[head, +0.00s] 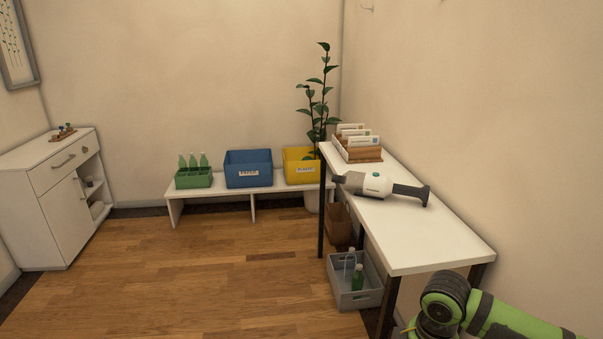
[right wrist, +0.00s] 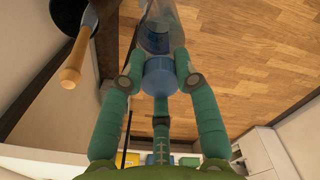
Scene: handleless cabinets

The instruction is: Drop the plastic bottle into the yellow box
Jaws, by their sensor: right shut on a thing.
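The yellow box (head: 303,171), with a white label, stands at the right end of a low white bench in the head view. A clear plastic bottle (right wrist: 158,30) with a blue cap and a blue label shows in the right wrist view. My right gripper (right wrist: 160,80) is shut on it at the cap end, with a finger on each side. The far end of the bottle is cut off by the picture edge. In the head view only my right arm shows at the lower right; the held bottle is not visible there. My left gripper is not in view.
A blue box (head: 248,170) and a green crate of bottles (head: 193,180) share the white bench (head: 225,192). A white table (head: 425,231) bears a handheld vacuum (head: 375,185). A grey crate (head: 353,298) with bottles is below. The wooden floor (head: 215,270) is open left of the table.

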